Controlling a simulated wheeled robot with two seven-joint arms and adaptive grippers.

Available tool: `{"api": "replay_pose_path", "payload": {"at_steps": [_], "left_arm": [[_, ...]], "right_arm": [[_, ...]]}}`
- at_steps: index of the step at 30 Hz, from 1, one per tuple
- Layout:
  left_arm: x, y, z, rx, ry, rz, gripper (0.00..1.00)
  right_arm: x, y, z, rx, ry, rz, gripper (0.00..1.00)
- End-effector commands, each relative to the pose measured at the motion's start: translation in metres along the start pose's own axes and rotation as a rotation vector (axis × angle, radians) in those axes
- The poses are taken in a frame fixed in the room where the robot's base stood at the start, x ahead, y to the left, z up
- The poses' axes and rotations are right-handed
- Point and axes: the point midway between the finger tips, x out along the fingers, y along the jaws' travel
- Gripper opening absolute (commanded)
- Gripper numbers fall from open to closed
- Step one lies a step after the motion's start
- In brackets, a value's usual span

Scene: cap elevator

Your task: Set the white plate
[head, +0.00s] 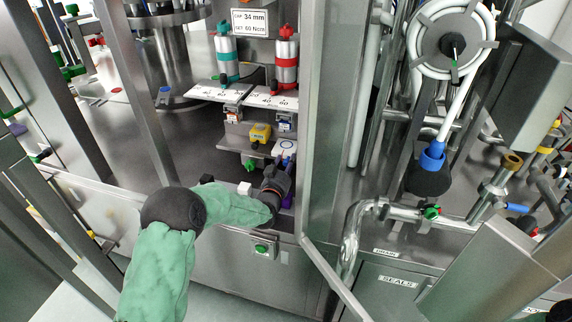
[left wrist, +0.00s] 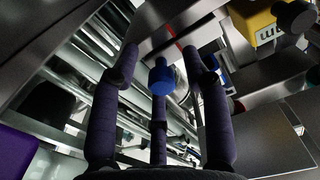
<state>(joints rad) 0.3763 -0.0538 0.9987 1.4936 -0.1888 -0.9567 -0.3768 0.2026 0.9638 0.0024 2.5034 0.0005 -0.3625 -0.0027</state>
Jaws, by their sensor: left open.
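My left arm, in a green sleeve, reaches across the machine's front edge in the head view. White scale strips with numbers, one on the left (head: 211,93) and one on the right (head: 272,99), lie below the teal and red cylinders. I cannot tell which white piece is the task's plate. My right gripper is not seen.
A yellow block (head: 260,133) sits left of the ringed plate; it also shows in the left wrist view (left wrist: 262,24). A teal cylinder (head: 227,53) and red cylinder (head: 286,56) stand above. A metal door frame (head: 322,110) rises close on the right.

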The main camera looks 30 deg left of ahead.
Motion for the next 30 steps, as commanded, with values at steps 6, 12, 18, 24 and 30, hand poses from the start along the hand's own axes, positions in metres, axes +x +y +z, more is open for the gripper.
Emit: {"api": "replay_pose_path", "payload": {"at_steps": [6,12,18,24,30], "left_arm": [[0.0000,-0.0001,-0.0002,0.000,0.000,0.000,0.41],[-0.0002,-0.0001,0.0000,0.000,0.000,0.000,0.00],[-0.0004,-0.0017,0.0007,-0.001,-0.001,-0.001,0.00],[-0.0005,-0.0014,0.0012,-0.001,-0.002,0.000,0.34],[-0.0004,-0.0015,0.0007,-0.001,-0.001,-0.001,0.47]], "right_arm": [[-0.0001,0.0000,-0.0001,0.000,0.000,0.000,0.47],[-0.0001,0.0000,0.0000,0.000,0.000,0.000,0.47],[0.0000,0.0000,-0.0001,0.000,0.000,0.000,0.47],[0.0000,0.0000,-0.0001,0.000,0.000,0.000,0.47],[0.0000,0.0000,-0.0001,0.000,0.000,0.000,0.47]]}}
